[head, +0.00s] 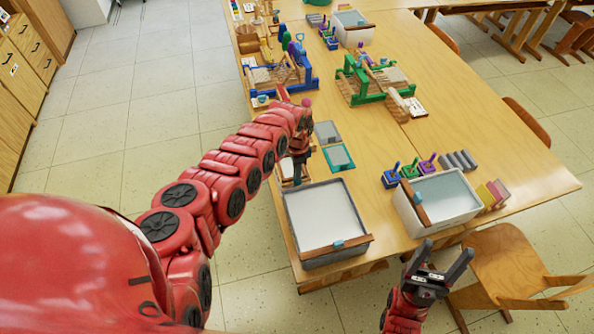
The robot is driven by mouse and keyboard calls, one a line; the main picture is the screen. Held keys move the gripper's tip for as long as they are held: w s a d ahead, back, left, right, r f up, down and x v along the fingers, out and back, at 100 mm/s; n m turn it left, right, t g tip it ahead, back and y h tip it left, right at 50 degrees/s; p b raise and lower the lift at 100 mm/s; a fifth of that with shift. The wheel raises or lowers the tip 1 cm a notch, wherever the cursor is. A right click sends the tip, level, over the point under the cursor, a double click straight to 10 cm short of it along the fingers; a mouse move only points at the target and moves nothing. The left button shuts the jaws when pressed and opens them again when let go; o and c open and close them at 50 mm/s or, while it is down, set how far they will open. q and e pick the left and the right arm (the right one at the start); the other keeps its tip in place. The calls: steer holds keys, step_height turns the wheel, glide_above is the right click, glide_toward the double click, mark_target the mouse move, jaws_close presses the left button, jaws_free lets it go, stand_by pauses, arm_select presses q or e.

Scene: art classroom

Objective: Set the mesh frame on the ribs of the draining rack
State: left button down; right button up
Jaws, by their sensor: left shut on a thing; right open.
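My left gripper (299,168) reaches over the left side of the near table and points down. It is shut on what seems to be the mesh frame, a small pale piece with a wooden edge (286,172), largely hidden behind the gripper and arm. I cannot tell the draining rack's ribs apart there, nor whether the frame touches them. My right gripper (447,254) is open and empty in front of the table's near edge, right of the near grey tub.
A grey tub (291,204) and a white tub (403,205) of pale liquid stand near the front edge. A teal-framed panel (350,163) and a grey panel (327,124) lie flat. Blue (314,85) and green (344,94) racks stand farther back. A chair (500,255) is at right.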

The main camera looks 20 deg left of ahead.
arm_select(q)
steer(key=shift+f, duration=0.25)
stand_by(0.4)
steer(key=shift+f+b, duration=0.4)
steer(key=shift+b, duration=0.25)
steer(key=shift+f+b, duration=0.4)
steer(key=shift+f, duration=0.05)
stand_by(0.6)
stand_by(0.3)
steer(key=c, duration=0.8)
jaws_free()
steer(key=shift+o, duration=0.2)
steer(key=shift+r, duration=0.1)
